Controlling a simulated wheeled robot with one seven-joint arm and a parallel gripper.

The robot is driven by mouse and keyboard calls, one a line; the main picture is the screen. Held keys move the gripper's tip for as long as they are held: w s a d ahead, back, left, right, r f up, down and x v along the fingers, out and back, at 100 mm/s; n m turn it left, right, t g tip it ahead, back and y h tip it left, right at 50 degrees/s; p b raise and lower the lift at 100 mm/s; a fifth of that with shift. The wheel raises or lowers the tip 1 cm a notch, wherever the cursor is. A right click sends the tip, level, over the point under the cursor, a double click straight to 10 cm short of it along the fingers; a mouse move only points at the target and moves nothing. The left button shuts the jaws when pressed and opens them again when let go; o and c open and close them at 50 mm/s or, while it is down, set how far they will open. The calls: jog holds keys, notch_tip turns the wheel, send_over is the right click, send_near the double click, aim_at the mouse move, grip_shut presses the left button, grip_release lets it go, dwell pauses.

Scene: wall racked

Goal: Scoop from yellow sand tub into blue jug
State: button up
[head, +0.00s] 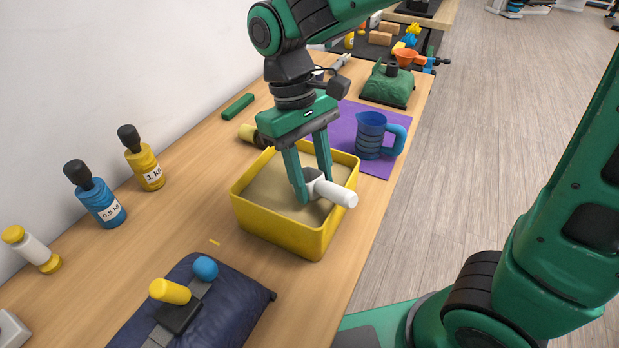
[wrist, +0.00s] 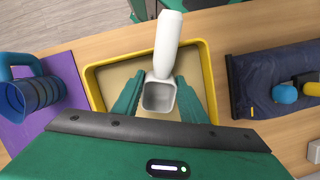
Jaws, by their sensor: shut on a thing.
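The yellow sand tub (head: 285,235) stands on the wooden bench with pale sand inside. My gripper (head: 312,190) is over the tub, pointing down, shut on a white scoop (head: 336,192) with a grey inside. In the wrist view, my gripper (wrist: 160,97) has a finger on each side of the scoop (wrist: 165,50); its handle points away across the tub rim. I see no clear sand in the scoop's bowl. The blue jug (head: 369,136) stands upright on a purple mat (head: 380,166) behind and right of the tub. The jug also shows in the wrist view (wrist: 35,93).
A dark blue cushion (head: 215,305) with a yellow and a blue knob lies in front of the tub. Blue (head: 98,200) and yellow (head: 146,168) weights stand at left by the wall. A green covered object (head: 388,86) sits beyond the mat. The bench edge is close at right.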

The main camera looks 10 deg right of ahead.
aim_at(313, 178)
notch_tip(313, 178, up, 12)
jog(key=t+y, duration=0.2)
jog(key=t, duration=0.1)
dwell(1.3)
